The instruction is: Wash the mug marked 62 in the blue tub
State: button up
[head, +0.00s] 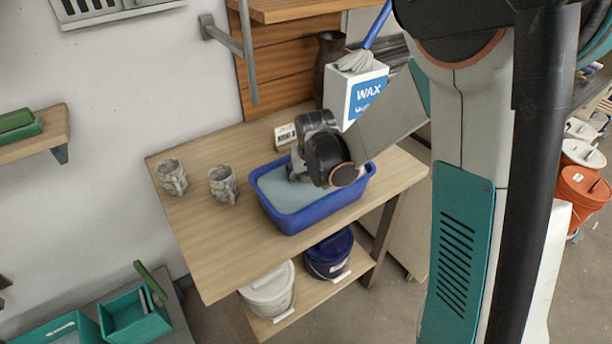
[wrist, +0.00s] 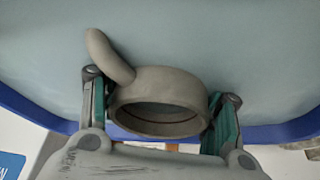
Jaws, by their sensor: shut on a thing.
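The blue tub (head: 278,217) stands on the wooden table, with grey-blue water in it. In the wrist view the water fills the upper part and the tub's blue rim (wrist: 270,132) runs along below. My gripper (wrist: 160,112) is shut on a grey-brown mug (wrist: 165,88), a green-padded finger on each side. The mug's open mouth faces the wrist camera and its handle sticks out to the upper left. No number shows on it. In the head view my gripper (head: 298,172) reaches into the tub, and the mug is hidden there.
Two grey mottled mugs, one at the left (head: 172,177) and one nearer the tub (head: 222,184), stand on the table (head: 205,245). A white WAX box (head: 355,93) stands behind. Lidded buckets, white (head: 268,290) and dark blue (head: 328,254), sit on the shelf below.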

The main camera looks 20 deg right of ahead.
jog(key=shift+a, duration=0.15)
jog(key=shift+a, duration=0.45)
jog(key=shift+d, duration=0.2)
jog(key=shift+d, duration=1.05)
jog(key=shift+a, duration=0.1)
jog(key=shift+a, duration=1.15)
jog(key=shift+d, duration=0.15)
